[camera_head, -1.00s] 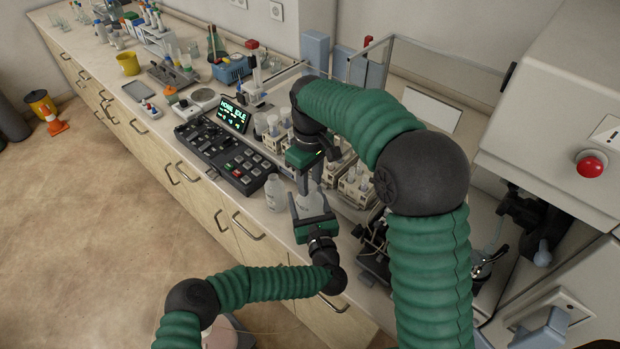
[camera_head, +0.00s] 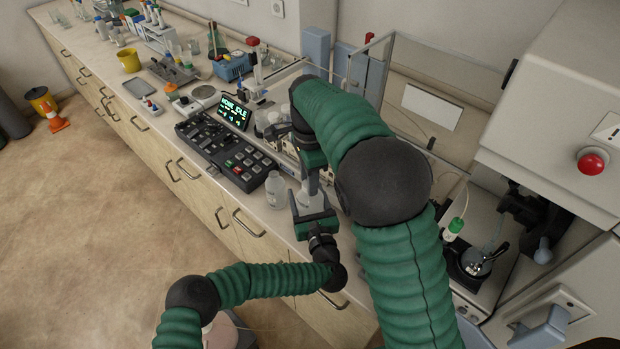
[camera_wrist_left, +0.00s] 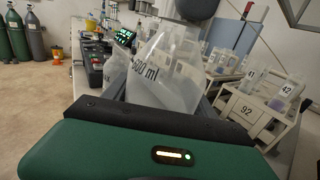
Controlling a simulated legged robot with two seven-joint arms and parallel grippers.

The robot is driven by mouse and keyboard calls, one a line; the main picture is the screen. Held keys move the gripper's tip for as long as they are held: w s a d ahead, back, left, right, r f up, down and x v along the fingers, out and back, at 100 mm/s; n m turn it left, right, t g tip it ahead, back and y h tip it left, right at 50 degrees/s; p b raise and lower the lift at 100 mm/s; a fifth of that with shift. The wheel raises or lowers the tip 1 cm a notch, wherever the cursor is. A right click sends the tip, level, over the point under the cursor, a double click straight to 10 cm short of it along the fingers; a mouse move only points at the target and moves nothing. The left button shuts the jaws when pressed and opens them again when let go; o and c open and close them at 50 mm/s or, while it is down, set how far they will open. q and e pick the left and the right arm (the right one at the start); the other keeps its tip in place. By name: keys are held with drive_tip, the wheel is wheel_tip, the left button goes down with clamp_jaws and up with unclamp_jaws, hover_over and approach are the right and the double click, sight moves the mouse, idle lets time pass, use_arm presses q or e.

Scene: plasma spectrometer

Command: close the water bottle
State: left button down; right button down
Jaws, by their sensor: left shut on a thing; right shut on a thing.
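The water bottle (camera_head: 309,200) is translucent and stands upright at the front edge of the bench. My left gripper (camera_head: 314,213) is shut on it from the front. In the left wrist view the bottle (camera_wrist_left: 165,75) fills the space between the fingers, with dark "ml" lettering on its side. My right gripper (camera_head: 312,172) is directly above the bottle, pointing down, shut at the bottle's top. The cap is hidden; I cannot make out what the right fingers hold. A dark part of my right gripper also shows at the top of the left wrist view.
A second clear bottle (camera_head: 275,190) stands just left of the held one. A black control panel (camera_head: 225,150) lies farther left. Racks with numbered vials (camera_wrist_left: 262,105) stand close on the right. A glass-sided enclosure (camera_head: 430,105) and a large white instrument (camera_head: 560,130) stand at right.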

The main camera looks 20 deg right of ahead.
drive_tip(key=m, duration=0.7)
drive_tip(key=shift+w+d, duration=0.1)
drive_tip(key=shift+w, duration=0.15)
drive_tip(key=m, duration=0.4)
drive_tip(key=shift+d, duration=0.1)
drive_tip(key=m, duration=0.8)
drive_tip(key=shift+d+f, duration=0.1)
drive_tip(key=c, duration=0.9)
unclamp_jaws()
drive_tip(key=shift+s, duration=0.15)
